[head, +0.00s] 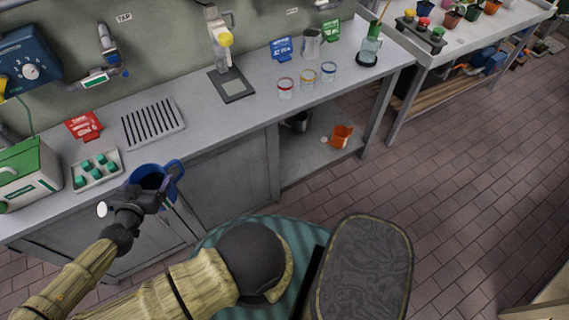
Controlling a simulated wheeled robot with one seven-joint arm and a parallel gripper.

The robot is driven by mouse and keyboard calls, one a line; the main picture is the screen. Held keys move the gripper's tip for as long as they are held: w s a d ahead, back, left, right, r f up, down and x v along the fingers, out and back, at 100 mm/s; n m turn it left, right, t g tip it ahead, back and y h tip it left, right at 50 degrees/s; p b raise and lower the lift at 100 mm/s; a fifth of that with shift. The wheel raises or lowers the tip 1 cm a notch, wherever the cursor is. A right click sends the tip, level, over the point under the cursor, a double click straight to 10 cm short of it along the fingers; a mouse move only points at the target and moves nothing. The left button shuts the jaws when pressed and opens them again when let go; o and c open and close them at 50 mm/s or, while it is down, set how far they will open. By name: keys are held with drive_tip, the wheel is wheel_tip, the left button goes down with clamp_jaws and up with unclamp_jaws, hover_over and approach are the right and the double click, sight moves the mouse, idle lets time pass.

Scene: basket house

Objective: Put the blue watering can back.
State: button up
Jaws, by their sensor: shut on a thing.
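My gripper (158,192) is at the lower left of the head view, in front of the counter's front edge. It is shut on a blue watering can (148,174). The can has an open round top, and a blue loop shows on its right side. My gripper hides the can's lower part. I cannot tell whether the can touches the counter (205,135) behind it.
A tray with green-capped items (95,170) and a green-lidded box (28,172) stand left of the can. A drain grille (152,122) lies behind it. Glasses (308,77) and a metal jug (311,42) stand farther right. An orange container (342,136) sits on the lower shelf.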

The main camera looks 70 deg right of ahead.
drive_tip(key=a+f+n+t+y, duration=0.2)
drive_tip(key=a+f+n+t, duration=0.1)
drive_tip(key=a+f, duration=0.7)
drive_tip(key=shift+w+a+f, duration=0.2)
drive_tip(key=shift+a+f, duration=0.15)
drive_tip(key=shift+a, duration=0.65)
drive_tip(key=shift+a, duration=0.15)
